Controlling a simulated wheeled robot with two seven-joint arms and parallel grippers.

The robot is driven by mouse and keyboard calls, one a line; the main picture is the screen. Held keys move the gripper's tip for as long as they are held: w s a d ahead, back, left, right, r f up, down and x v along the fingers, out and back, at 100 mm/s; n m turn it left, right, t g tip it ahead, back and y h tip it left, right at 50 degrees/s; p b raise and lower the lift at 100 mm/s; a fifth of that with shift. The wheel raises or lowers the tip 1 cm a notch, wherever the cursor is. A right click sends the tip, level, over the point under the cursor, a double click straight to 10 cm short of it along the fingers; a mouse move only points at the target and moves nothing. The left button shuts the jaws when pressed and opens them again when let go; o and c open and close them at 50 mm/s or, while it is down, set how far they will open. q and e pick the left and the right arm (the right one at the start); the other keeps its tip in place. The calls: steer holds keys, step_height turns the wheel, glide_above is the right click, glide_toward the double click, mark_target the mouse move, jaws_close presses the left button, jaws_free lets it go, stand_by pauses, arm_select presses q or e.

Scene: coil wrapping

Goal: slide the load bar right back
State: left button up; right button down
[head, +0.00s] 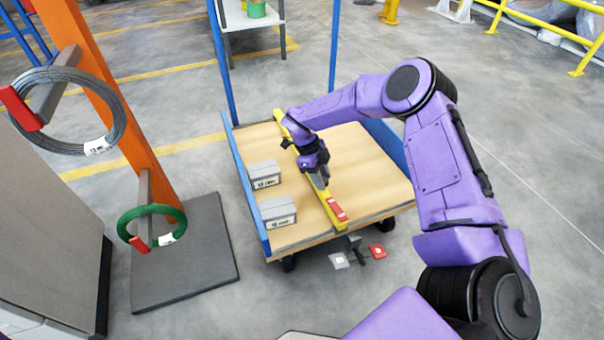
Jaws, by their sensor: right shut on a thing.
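The yellow load bar (330,206) lies across the wooden deck of a blue-framed cart (378,170), running from the far edge to the near edge, with a red label at its near end. My right gripper (321,185) is over the bar's nearer half, shut on it. The fingertips are small and partly hidden by the wrist. Two grey boxes (264,174) with white labels stand on the deck left of the bar, with a gap between them and the bar. My left gripper is not in the picture.
The deck right of the bar is bare. Pedals (377,251) stick out below the cart's near edge. An orange post (120,110) on a dark base holds a grey wire coil (118,112) and a green coil (182,222) at left. A table stands behind.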

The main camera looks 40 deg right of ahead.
steer(key=s+d, duration=0.1)
steer(key=d, duration=0.3)
steer(key=s+d+p, duration=0.1)
steer(key=d, duration=0.3)
steer(key=s+d+p, duration=0.1)
steer(key=d, duration=0.3)
steer(key=shift+d, duration=0.15)
steer(key=s+d, duration=0.1)
steer(key=d, duration=0.2)
steer(key=d+b, duration=0.1)
steer(key=d, duration=0.3)
steer(key=s+d, duration=0.1)
steer(key=d, duration=0.3)
steer(key=shift+s+d+f+b, duration=0.1)
steer(key=shift+s+d+b, duration=0.05)
steer(key=shift+s+b, duration=0.2)
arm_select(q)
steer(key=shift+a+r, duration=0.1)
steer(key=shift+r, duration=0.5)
arm_select(e)
steer(key=shift+s+d, duration=0.15)
steer(key=shift+d, duration=0.7)
steer(key=shift+r, duration=0.2)
steer(key=c, duration=0.7)
jaws_free()
steer(key=shift+s+d+f, duration=0.1)
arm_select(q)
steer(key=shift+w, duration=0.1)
